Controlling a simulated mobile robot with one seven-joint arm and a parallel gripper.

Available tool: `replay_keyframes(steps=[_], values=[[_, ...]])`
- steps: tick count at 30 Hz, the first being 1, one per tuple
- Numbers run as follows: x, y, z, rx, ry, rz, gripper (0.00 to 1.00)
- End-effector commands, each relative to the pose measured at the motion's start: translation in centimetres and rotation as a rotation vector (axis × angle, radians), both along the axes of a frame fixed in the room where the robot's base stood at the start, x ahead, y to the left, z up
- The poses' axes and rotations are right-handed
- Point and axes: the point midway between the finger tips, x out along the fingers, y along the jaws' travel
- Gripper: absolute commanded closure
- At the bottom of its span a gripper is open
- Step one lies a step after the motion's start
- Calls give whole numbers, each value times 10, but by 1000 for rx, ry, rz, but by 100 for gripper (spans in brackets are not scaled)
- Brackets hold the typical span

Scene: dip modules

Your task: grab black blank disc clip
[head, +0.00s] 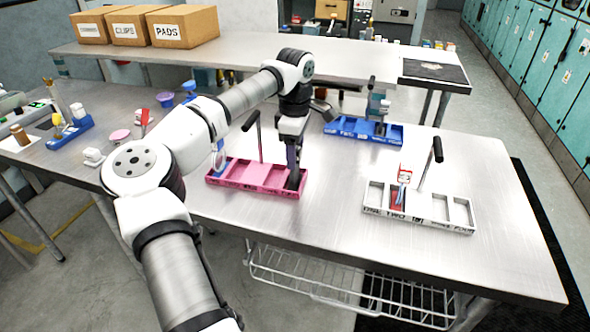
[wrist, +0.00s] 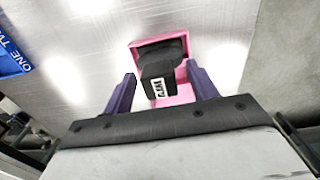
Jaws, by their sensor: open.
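The black clip (wrist: 158,86) carries a small white label that I cannot read clearly. It stands in the end compartment of the pink tray (wrist: 148,46), with a dark rounded part behind it. My gripper (wrist: 161,72) is open, with one purple finger on each side of the clip. I cannot tell whether the fingers touch it. In the head view my gripper (head: 292,166) points down over the right end of the pink tray (head: 240,184). There the black clip (head: 293,182) shows only as a dark shape, partly hidden by the gripper.
A white tray (head: 447,227) with a similar handle stands to the right, and a blue tray (head: 390,136) behind. The table (head: 340,220) is clear between the pink and white trays.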

Motion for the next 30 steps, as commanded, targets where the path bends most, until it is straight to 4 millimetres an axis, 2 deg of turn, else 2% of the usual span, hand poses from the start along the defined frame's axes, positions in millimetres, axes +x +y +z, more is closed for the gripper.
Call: replay_keyframes(steps=[3,16,25,30], values=[[0,0,0,0,0,0,44],[0,0,0,0,0,0,100],[0,0,2,0,-1,0,100],[1,1,15,0,-2,1,100]])
